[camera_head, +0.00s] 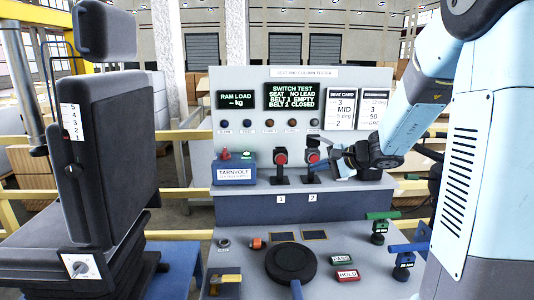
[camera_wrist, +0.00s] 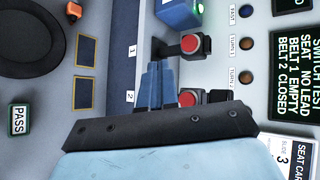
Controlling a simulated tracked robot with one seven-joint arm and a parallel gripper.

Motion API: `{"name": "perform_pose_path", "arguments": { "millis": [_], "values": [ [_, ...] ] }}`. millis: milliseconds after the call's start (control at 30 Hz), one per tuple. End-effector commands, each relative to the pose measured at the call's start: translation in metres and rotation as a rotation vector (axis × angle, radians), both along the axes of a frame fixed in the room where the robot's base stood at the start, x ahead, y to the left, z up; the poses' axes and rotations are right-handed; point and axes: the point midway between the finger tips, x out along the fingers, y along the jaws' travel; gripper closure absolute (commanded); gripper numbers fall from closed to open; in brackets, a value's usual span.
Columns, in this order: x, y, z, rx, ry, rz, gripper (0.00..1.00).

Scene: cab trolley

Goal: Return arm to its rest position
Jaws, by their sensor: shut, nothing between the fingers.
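My arm (camera_head: 470,130) comes in from the right side of the head view, pale blue with dark joints. Its end reaches left and down to my gripper (camera_head: 338,160), just right of the buckle stand marked 2 (camera_head: 312,157). In the wrist view my gripper (camera_wrist: 157,75) has its two blue fingers together with nothing between them. A red-buttoned buckle (camera_wrist: 189,44) shows beyond the fingertips, and another red button (camera_wrist: 188,99) is close beside the fingers. I cannot tell whether the fingers touch that stand.
The test panel (camera_head: 345,82) stands behind the gripper. A black seat (camera_head: 110,150) fills the left. On the front desk are a black round pad (camera_head: 291,262), PASS (camera_head: 340,253) and HOLD (camera_head: 347,275) buttons, and green (camera_head: 380,226) and blue (camera_head: 404,258) fixtures near my arm.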

Motion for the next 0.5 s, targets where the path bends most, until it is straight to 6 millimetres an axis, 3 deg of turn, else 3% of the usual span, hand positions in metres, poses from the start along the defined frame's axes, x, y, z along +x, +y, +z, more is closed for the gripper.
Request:
{"name": "perform_pose_path", "arguments": {
  "millis": [200, 500],
  "values": [
    [-0.068, 0.028, 0.03, -0.17, -0.024, 0.2, 1.0],
    [-0.158, 0.037, 0.047, -0.456, -0.049, 0.413, 1.0]
  ]
}}
